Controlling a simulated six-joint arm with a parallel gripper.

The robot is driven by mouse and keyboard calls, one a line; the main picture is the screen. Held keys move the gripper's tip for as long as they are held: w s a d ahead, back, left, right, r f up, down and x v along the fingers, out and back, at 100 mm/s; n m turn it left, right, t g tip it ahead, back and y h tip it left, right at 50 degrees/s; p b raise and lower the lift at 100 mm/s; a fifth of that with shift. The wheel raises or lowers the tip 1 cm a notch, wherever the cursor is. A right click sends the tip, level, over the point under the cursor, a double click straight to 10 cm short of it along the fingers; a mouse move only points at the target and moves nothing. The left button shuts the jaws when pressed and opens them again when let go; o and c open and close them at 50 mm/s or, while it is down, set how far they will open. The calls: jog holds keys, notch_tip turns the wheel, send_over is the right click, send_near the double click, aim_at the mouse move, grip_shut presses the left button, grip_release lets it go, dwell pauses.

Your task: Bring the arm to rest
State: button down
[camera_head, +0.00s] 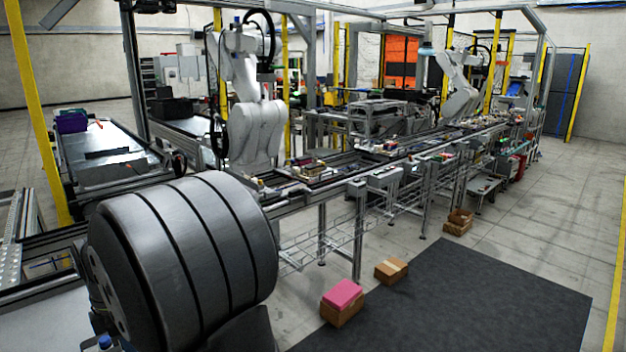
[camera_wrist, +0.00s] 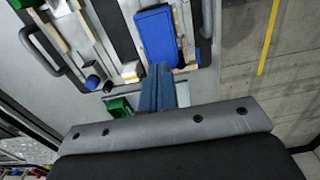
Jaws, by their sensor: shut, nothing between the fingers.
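My gripper (camera_wrist: 160,86) shows in the wrist view, its two blue-grey fingers close together and shut with nothing between them. The fingers point away from the grey gripper body over a grey pallet surface (camera_wrist: 55,95) with fixtures. A blue rectangular part (camera_wrist: 157,38) lies just beyond the fingertips. A small white block (camera_wrist: 130,71) and a small blue piece (camera_wrist: 93,81) are left of the fingers. A green part (camera_wrist: 119,106) sits close to their left side. I cannot tell the height of the fingers above the pallet. My gripper does not show in the head view.
A long conveyor line (camera_head: 330,180) with fixtures runs to the back right in the head view. White robot arms (camera_head: 256,130) stand beside it. Cardboard boxes (camera_head: 391,270) and a pink-topped box (camera_head: 342,296) are near a dark floor mat (camera_head: 470,300). A large dark cylinder fills the lower left.

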notch_tip(320, 180, down, 7)
jog(key=shift+f, duration=0.2)
notch_tip(320, 180, up, 8)
jog(key=shift+r, duration=0.15)
notch_tip(320, 180, down, 8)
jog(key=shift+r, duration=2.1)
dwell(0.3)
